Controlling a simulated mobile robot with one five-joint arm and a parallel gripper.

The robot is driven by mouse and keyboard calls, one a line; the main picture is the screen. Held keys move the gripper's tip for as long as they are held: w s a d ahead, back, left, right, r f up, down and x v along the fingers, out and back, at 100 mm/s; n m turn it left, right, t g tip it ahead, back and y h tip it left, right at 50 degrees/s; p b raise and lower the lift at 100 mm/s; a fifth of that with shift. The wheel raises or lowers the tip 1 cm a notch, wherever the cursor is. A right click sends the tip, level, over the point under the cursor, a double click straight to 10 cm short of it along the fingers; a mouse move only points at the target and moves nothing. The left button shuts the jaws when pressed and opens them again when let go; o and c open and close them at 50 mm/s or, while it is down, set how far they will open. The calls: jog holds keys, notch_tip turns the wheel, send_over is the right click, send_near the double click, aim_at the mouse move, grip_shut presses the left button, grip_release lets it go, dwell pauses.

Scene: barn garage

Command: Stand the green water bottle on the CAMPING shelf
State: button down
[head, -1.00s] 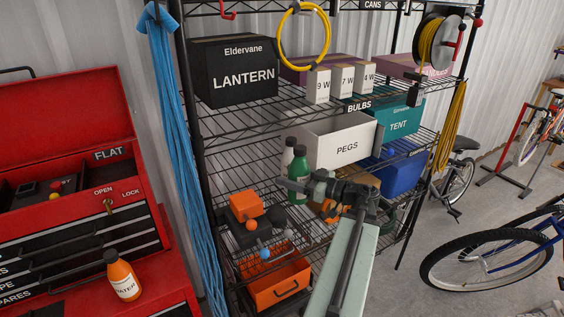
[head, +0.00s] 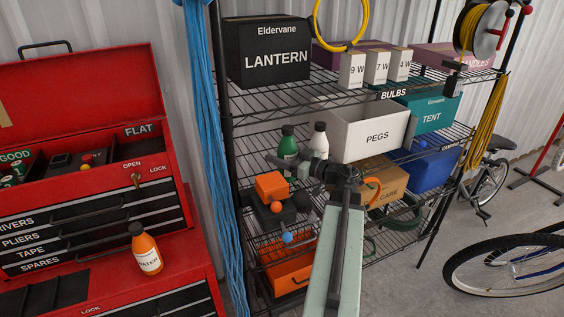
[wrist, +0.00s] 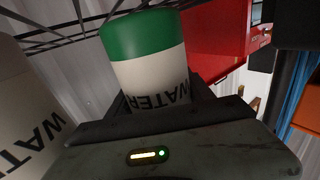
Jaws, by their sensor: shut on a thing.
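The green water bottle (head: 288,144), with a white label and dark cap, is upright in my gripper (head: 287,164) in the head view. The wrist view shows its green end and WATER label (wrist: 150,70) close between the jaws. A white bottle (head: 319,141) stands just right of it; its WATER label also shows in the wrist view (wrist: 25,120). The CAMPING sign (head: 450,146) hangs on the right part of the wire shelf (head: 258,157). Whether the green bottle's base touches the wires is hidden by my gripper.
A PEGS bin (head: 372,136) and a teal TENT box (head: 430,112) stand to the right. The BULBS shelf (head: 300,97) is above. Orange-topped gear (head: 271,187) sits below. An orange bottle (head: 146,250) stands on the red tool chest (head: 95,270).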

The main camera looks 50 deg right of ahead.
jog(key=shift+f, duration=0.7)
jog(key=shift+c, duration=2)
grip_release()
jog(key=shift+r, duration=0.1)
jog(key=shift+r, duration=0.1)
jog(key=s+d, duration=0.2)
jog(key=s, duration=1)
jog(key=shift+w, duration=0.1)
